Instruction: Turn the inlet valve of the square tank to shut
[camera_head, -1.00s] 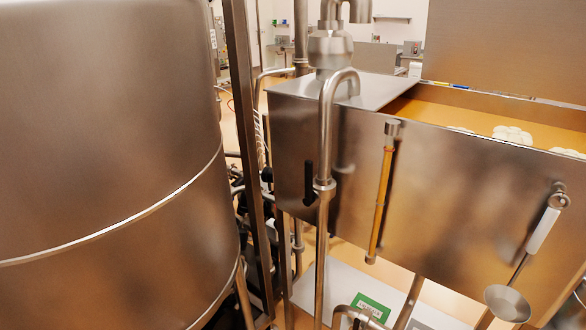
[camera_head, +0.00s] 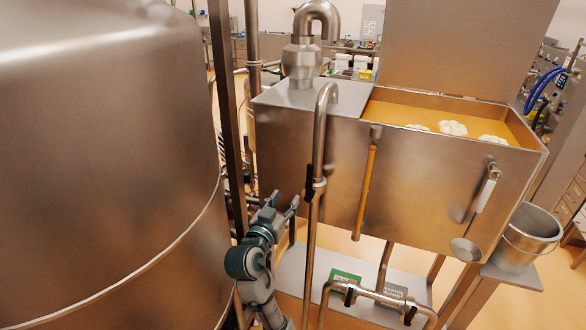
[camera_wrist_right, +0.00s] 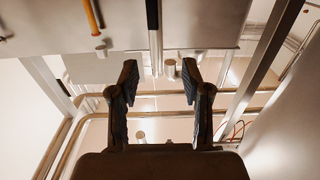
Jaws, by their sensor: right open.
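The square tank (camera_head: 420,185) is a steel box with an open right part holding orange liquid. A bent steel inlet pipe (camera_head: 322,115) rises at its left front and carries the inlet valve (camera_head: 317,184), with a black handle (camera_head: 308,178) standing upright along the pipe. My right gripper (camera_head: 284,202) is open and empty, just left of and slightly below the handle, apart from it. In the right wrist view the open fingers (camera_wrist_right: 160,82) show with a dark bar (camera_wrist_right: 152,16) beyond them; I cannot tell surely that it is the handle. My left gripper is out of view.
A large round steel tank (camera_head: 110,170) fills the left, with a dark post (camera_head: 226,110) beside my arm. An orange sight tube (camera_head: 366,185) and a ladle (camera_head: 484,200) hang on the tank front. A lower pipe (camera_head: 378,297) has black handles. A bucket (camera_head: 527,238) stands right.

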